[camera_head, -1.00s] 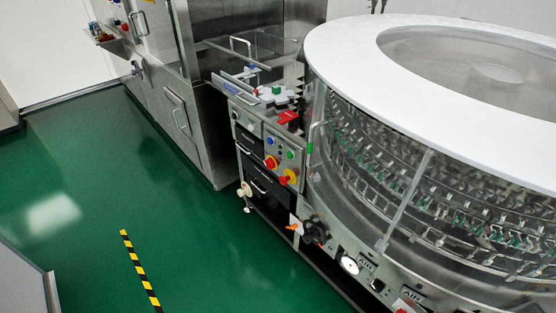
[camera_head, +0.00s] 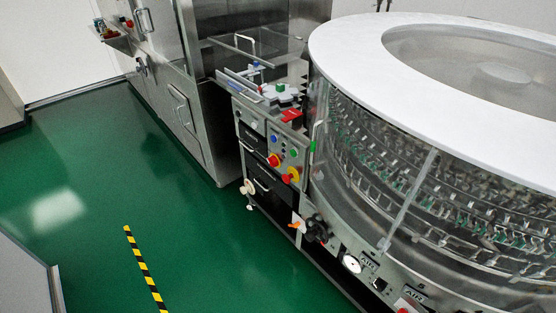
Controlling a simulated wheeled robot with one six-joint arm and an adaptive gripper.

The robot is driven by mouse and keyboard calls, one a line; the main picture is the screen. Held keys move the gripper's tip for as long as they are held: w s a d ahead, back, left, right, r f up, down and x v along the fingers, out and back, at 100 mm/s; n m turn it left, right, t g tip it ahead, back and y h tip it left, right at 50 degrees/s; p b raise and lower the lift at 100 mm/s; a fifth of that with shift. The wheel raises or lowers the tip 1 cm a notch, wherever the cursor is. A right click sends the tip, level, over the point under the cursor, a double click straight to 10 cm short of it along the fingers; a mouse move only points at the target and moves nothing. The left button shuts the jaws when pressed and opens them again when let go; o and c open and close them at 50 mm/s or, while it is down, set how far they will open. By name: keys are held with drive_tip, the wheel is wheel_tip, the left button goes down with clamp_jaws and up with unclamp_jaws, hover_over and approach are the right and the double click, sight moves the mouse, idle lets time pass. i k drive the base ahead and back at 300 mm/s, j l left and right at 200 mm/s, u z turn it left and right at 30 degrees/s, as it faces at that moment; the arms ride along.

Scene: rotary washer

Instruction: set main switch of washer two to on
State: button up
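The rotary washer (camera_head: 432,25) stands at the right, a large round machine with a white ring top and a clear curved wall. A control panel (camera_head: 287,150) is on the front of the unit at its left side. It carries a red knob on a yellow plate (camera_head: 292,175), another red knob (camera_head: 273,160), and small blue and green buttons. A second panel section (camera_head: 248,117) sits left of it. I cannot tell which control is the main switch of washer two, or its position. My gripper is not in view.
A black-and-yellow floor strip (camera_head: 143,270) lies on the green floor (camera_head: 90,190), which is clear in front of the panels. A steel cabinet (camera_head: 195,110) stands at the back. Black hand knob (camera_head: 317,229) and gauge (camera_head: 351,263) sit low on the washer front.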

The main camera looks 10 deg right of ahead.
sight(273, 162)
drive_tip(key=i+j+u, duration=0.15)
drive_tip(key=i+j, duration=0.8)
drive_tip(key=i+j+u, duration=0.1)
drive_tip(key=i+j, duration=0.7)
drive_tip(key=i, duration=0.2)
